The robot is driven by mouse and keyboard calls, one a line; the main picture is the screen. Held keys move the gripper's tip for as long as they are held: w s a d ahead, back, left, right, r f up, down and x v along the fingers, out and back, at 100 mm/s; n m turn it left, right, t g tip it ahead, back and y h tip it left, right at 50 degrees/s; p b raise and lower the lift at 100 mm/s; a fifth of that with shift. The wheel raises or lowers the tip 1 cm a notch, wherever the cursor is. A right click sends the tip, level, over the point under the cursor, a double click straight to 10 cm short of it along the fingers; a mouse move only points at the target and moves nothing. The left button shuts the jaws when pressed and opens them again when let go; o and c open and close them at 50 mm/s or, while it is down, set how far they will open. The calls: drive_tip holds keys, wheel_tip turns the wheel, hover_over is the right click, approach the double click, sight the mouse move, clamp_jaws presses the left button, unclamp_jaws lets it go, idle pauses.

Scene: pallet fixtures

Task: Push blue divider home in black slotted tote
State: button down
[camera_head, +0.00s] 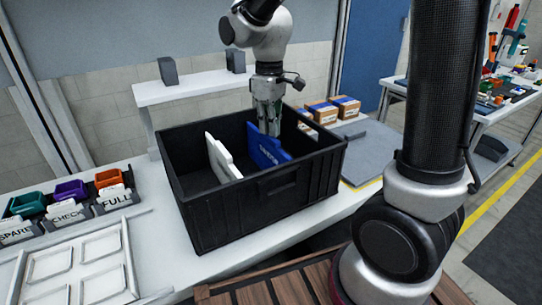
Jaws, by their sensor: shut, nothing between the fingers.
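The black slotted tote (208,224) stands on the white table in the middle of the view. Inside it, the blue divider (265,151) with white lettering stands tilted toward the right part of the tote. A white divider (222,159) stands to its left, apart from it. My gripper (270,133) points down into the tote and is shut and empty. Its fingertips are at the blue divider's top edge, overlapping it in this view; I cannot tell whether they touch. The slots and the divider's lower edge are hidden by the tote's front wall.
Small green, purple and orange bins (70,190) with label cards stand at the left. A white framed tray (80,268) lies at the front left. Cardboard boxes (322,112) sit behind the tote on the right. A white shelf (190,88) stands behind it.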

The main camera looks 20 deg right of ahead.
drive_tip(key=shift+r, duration=3.55)
drive_tip(key=shift+f+m, duration=0.3)
drive_tip(key=shift+m, duration=0.1)
drive_tip(key=shift+s+d+f+m, duration=0.25)
drive_tip(key=shift+s+d+f, duration=0.1)
drive_tip(key=shift+s, duration=0.25)
drive_tip(key=shift+s+d+f+m, duration=0.25)
drive_tip(key=shift+s+f, duration=0.1)
drive_tip(key=shift+s, duration=0.25)
drive_tip(key=s+d+r+m+t, duration=0.2)
drive_tip(key=s+d+m, duration=0.1)
drive_tip(key=s+d, duration=0.4)
drive_tip(key=s+d+r+m+t, duration=0.1)
drive_tip(key=s+d+m+t, duration=0.1)
drive_tip(key=s+d, duration=0.4)
drive_tip(key=shift+s+d+r+m, duration=0.35)
drive_tip(key=shift+s+m, duration=0.35)
drive_tip(key=shift+s, duration=1.1)
